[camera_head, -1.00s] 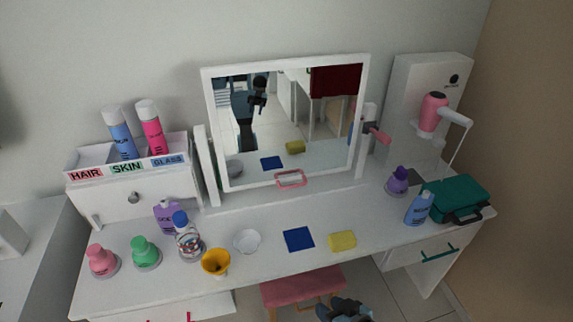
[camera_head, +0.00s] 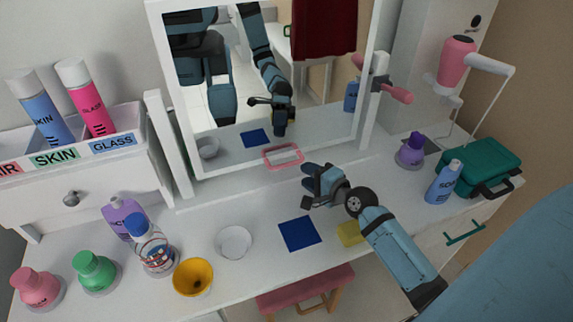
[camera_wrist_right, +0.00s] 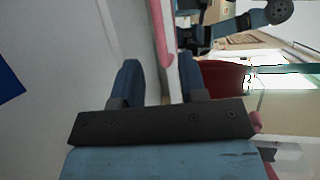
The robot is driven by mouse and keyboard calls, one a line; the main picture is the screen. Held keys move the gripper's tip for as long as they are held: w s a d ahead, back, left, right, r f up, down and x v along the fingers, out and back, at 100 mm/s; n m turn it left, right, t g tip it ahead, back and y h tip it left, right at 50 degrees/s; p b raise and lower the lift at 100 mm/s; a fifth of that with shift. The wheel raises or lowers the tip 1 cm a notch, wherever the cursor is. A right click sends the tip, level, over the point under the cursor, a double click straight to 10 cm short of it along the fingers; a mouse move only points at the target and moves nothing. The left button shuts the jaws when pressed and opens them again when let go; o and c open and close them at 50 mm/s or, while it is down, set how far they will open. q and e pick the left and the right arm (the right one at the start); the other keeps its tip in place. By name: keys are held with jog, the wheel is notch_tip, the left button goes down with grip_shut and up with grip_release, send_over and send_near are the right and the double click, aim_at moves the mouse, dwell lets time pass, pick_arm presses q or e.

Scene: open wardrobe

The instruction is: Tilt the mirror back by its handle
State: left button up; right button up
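The white-framed mirror (camera_head: 383,45) stands at the back of the vanity between two white posts. Its pink loop handle (camera_head: 283,157) sits at the middle of the lower frame edge. My right gripper (camera_head: 306,178) is just right of and nearer than the handle, above the vanity top, and empty. In the right wrist view its two blue fingers (camera_wrist_right: 159,82) are apart. The pink handle (camera_wrist_right: 160,30) appears ahead, in line with the gap between them; contact is not visible. My left gripper is not in view.
A blue cloth (camera_head: 299,234), a yellow sponge (camera_head: 349,234) and a white bowl (camera_head: 233,242) lie on the vanity top (camera_head: 262,215). Bottles stand left; a purple bottle (camera_head: 411,152), blue bottle (camera_head: 444,182) and green case (camera_head: 484,167) stand right. A pink stool (camera_head: 305,288) is below.

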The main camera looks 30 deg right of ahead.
aim_at(290, 165)
jog(key=x, duration=0.8)
jog(key=shift+w+f, duration=0.1)
jog(key=shift+w, duration=0.1)
grip_shut()
